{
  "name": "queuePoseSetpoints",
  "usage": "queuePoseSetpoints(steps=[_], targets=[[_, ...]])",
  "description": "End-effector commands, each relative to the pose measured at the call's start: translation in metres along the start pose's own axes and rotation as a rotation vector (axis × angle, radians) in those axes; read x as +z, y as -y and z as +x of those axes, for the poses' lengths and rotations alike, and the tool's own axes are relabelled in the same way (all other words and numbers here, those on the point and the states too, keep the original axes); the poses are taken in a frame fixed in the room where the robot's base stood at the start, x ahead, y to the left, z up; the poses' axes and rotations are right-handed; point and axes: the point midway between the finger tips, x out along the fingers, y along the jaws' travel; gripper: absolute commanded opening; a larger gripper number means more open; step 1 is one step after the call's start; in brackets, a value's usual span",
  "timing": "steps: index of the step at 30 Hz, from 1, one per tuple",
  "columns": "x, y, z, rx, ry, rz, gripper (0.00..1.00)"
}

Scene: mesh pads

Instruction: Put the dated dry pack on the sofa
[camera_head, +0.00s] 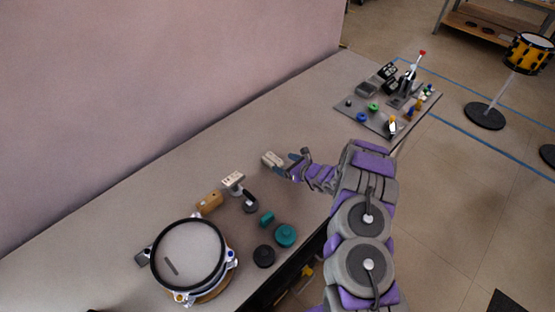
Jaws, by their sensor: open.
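My gripper (297,165) is open over the long grey bench, at the end of my purple and grey arm. A small beige block (271,159) lies just left of the fingertips; I cannot tell whether they touch it. A small pale pack (233,180) with dark marks on its face stands further left on the bench. The marks on both are too small to read, so I cannot tell which is the dated dry pack. No sofa shows in this view.
A round mesh drum pad (188,254), a tan block (209,200), and teal (285,235) and black discs (264,256) lie nearer on the bench. A grey tray (374,121) of small parts sits at its far end.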

Motion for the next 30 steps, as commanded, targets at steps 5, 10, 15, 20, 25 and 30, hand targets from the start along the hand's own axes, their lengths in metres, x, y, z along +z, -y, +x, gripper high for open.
queuePoseSetpoints(steps=[5, 10, 15, 20, 25, 30], targets=[[0.000, 0.001, -0.029, -0.003, 0.000, 0.002, 0.87], [-0.001, -0.001, -0.041, 0.001, 0.000, 0.001, 0.87], [-0.001, -0.001, -0.043, 0.001, 0.000, 0.000, 0.87], [0.017, -0.008, -0.043, 0.029, 0.018, -0.031, 0.87], [0.076, -0.040, -0.048, 0.136, 0.073, -0.146, 0.87], [0.138, -0.088, -0.065, 0.277, 0.131, -0.301, 0.87]])
